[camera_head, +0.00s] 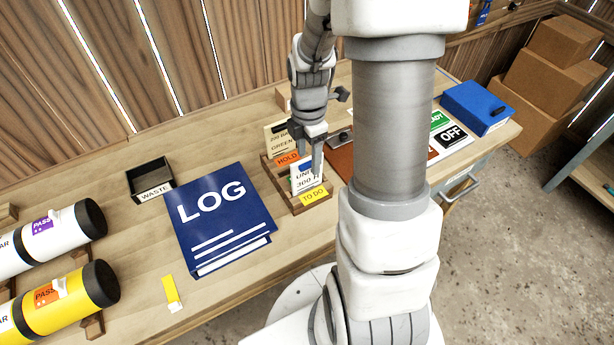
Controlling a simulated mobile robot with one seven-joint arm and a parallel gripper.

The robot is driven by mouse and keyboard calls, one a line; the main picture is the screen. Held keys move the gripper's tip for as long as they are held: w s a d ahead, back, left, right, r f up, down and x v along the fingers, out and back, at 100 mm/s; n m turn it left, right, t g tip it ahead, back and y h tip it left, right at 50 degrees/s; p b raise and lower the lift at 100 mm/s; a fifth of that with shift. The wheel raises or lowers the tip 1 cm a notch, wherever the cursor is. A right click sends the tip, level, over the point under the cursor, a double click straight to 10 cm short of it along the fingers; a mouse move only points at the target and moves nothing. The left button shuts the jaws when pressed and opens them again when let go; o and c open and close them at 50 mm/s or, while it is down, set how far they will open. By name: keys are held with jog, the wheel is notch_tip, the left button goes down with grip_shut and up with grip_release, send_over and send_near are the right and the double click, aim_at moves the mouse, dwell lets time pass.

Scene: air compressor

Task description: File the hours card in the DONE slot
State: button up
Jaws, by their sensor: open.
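A wooden card rack (274,176) stands on the bench, with an orange HOLD label and a yellow TO DO label (314,195) at its front. A white card (303,181) reading "UNI… 300 H…" with a blue mark stands upright in the rack behind the TO DO label; it looks like the hours card. A cream card (277,138) with "GREEN" on it stands farther back, behind the HOLD label. My gripper (310,162) points down at the white card, open; it hides part of that card and the rack. I cannot make out a DONE label.
A blue LOG binder (222,218) lies left of the rack. A black WASTE tray (151,178) and white and yellow cylinders (68,300) are farther left. A brown clipboard (340,163), an OFF sign (452,137) and a blue box (474,106) are to the right.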

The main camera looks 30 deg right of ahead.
jog(key=shift+f, duration=0.35)
grip_shut()
